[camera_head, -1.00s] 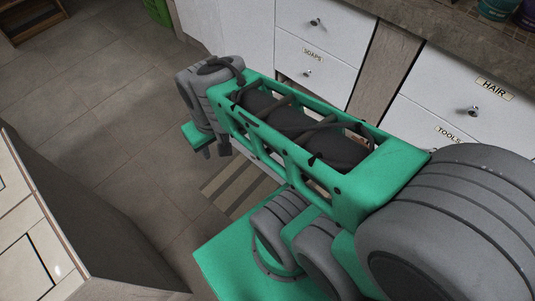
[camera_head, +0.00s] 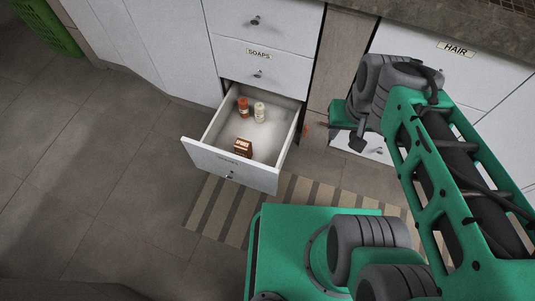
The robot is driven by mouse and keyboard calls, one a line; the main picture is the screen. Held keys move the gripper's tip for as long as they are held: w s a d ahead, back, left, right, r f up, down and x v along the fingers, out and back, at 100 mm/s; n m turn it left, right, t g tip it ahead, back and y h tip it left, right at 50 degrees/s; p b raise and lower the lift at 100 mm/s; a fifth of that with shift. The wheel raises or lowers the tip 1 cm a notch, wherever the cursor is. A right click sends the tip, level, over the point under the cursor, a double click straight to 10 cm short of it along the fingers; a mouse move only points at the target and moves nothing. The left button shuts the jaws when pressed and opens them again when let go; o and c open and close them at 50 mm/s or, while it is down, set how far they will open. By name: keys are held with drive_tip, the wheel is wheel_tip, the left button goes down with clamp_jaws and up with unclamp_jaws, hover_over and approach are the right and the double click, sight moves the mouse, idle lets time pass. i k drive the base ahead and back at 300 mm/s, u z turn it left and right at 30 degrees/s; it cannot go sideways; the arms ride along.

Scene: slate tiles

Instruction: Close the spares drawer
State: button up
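An open drawer (camera_head: 205,154) juts out below the SOAPS drawer (camera_head: 264,57). Its front carries a small label too small to read and a round knob (camera_head: 229,176). Inside are an orange-red bottle (camera_head: 243,107), a white bottle with an orange label (camera_head: 260,112) and a small brown box (camera_head: 243,147). My gripper (camera_head: 354,138) is right of the drawer, apart from it in the picture, in front of the cabinets. Its fingers are small and partly hidden, so I cannot tell if they are open.
A striped mat (camera_head: 215,208) lies on the floor under and before the drawer. A cabinet with a HAIR label (camera_head: 457,48) is at right, behind my arm. A green basket (camera_head: 44,27) stands at top left. The tiled floor at left is clear.

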sight(272, 139)
drive_tip(key=z, duration=0.3)
drive_tip(key=k, duration=0.55)
drive_tip(key=u, duration=1.25)
drive_tip(key=i, duration=0.5)
